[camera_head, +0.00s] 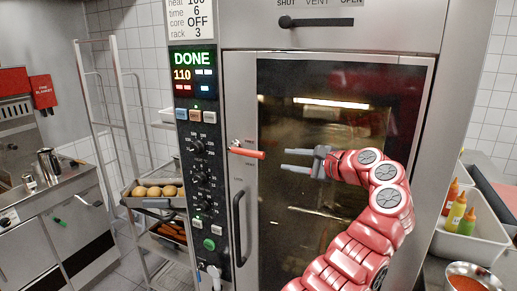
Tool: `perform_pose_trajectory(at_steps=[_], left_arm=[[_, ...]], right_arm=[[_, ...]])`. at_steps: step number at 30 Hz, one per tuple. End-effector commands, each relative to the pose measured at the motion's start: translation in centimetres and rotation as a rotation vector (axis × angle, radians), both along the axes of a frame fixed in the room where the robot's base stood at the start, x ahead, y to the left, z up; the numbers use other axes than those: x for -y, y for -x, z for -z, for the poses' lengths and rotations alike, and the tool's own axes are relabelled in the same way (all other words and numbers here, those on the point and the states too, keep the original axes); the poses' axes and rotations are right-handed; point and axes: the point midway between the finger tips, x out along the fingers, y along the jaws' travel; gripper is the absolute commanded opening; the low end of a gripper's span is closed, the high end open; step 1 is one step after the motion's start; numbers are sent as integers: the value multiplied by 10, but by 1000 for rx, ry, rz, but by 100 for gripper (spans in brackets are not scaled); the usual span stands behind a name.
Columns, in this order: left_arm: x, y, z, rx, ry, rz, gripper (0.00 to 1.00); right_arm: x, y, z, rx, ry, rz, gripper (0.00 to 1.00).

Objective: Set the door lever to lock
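The door lever (248,153) has a red grip and sits at the left edge of the oven door. It points to the right, nearly level and tipped slightly down at its free end. Small labels above and below it are too small to read surely. A gap shows between the fingertips and the lever. My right gripper is not in view.
The oven's control panel (201,170) with knobs is left of the lever, and a black door handle (239,228) is below it. A vent slider (316,22) is above the door. A tray rack (146,196) stands left. A bin (461,240) with bottles is at right.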

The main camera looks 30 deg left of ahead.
Motion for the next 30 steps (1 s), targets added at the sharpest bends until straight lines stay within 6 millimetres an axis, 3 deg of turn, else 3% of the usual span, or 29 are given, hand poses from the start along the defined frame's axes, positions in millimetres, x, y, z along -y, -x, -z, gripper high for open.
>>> perform_pose_trajectory(at_steps=[8,21,30], left_arm=[[-26,-2,0,-4,0,-13,39],[-124,-27,20,-6,-2,-11,39],[-161,-37,32,-2,-1,-10,39]], right_arm=[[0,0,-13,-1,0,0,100],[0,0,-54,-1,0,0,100],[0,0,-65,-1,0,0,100]])
